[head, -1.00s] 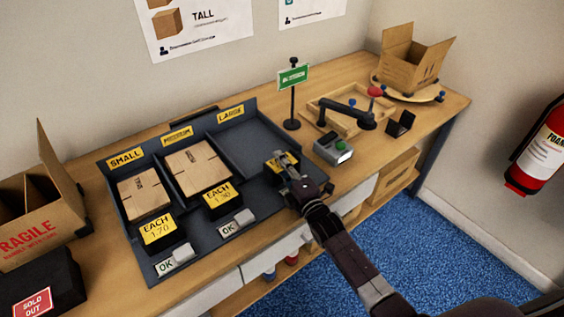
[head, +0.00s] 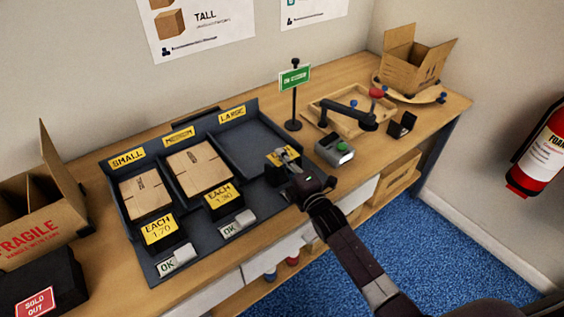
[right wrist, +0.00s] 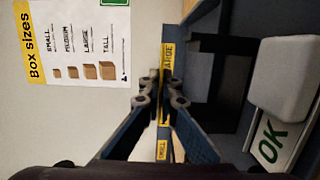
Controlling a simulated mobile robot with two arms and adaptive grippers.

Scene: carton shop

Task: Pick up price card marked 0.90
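The right gripper (head: 284,160) is at the black holder (head: 279,176) in front of the LARGE compartment. A yellow price card (head: 289,153) shows at its fingertips, partly covered, and its figures are unreadable. In the right wrist view the fingertips (right wrist: 160,92) are close together with a narrow gap. Yellow shows there, but I cannot tell whether it is a card or the tray label behind. Two other yellow cards stand on black holders, one marked EACH 1.70 (head: 160,228) and one that looks like EACH 1.30 (head: 221,197). My left gripper is out of view.
The dark tray (head: 205,238) has SMALL, MEDIUM and LARGE compartments; flat cartons lie in the first two. OK labels (head: 174,262) lie along its front. A green sign (head: 294,78) and a grey device with a green button (head: 335,150) stand to the right. An open carton (head: 35,215) stands left.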

